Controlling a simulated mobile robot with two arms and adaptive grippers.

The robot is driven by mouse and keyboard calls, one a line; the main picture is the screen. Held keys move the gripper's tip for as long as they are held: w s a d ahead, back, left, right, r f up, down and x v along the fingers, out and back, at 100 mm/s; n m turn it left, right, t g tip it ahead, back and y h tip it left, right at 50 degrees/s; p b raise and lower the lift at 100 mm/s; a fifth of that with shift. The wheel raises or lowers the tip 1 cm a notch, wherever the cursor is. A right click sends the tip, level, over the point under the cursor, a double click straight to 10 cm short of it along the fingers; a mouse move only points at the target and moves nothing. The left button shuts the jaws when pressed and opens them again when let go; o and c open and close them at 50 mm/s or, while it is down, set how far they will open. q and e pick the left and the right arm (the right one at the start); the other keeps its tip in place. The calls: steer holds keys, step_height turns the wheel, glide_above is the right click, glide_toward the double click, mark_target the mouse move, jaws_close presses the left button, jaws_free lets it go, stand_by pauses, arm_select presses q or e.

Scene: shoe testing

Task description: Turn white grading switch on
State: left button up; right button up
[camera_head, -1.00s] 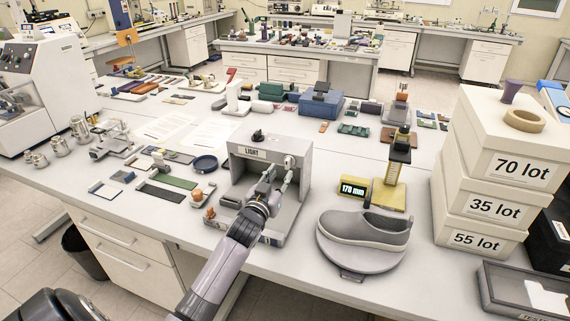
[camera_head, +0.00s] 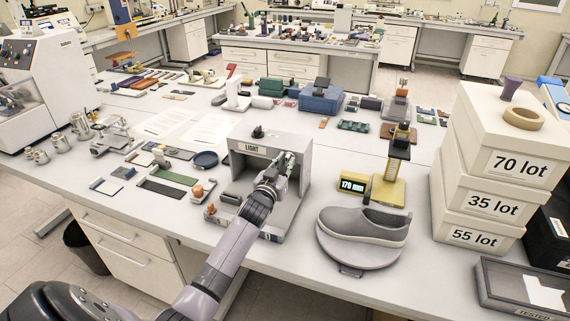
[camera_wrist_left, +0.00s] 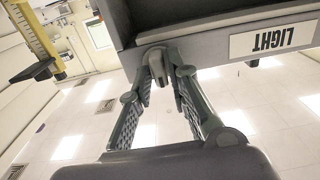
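A grey box labelled LIGHT (camera_head: 251,150) stands near the table's front edge, with an open front and a small dark knob on top. My left gripper (camera_head: 287,160) is at the upper right of its front face, over the spot of the round white switch, which it largely hides in the head view. In the left wrist view, a small rounded switch part (camera_wrist_left: 157,64) sits at the box's edge between the tips of my left gripper (camera_wrist_left: 160,72). The fingers are apart; whether they touch the switch is unclear. My right gripper is out of view.
A grey shoe (camera_head: 362,225) rests on a round stand right of the box. A yellow gauge (camera_head: 391,190) reading 170 mm stands behind it. Stacked lot boxes (camera_head: 487,200) stand farther right. Small trays and a dark blue dish (camera_head: 206,159) lie left of the box.

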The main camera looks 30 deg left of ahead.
arm_select(q)
jaws_close()
steer(key=shift+m, duration=0.5)
steer(key=m, duration=0.3)
steer(key=shift+m+b, duration=0.3)
steer(key=shift+m, duration=0.1)
steer(key=m, duration=0.4)
steer(key=shift+d+f+m+b, duration=0.1)
steer(key=shift+m+b, duration=0.2)
steer(key=m, duration=0.4)
steer(key=shift+d+f+m+b, duration=0.1)
steer(key=shift+m+b, duration=0.25)
steer(key=shift+m, duration=2.15)
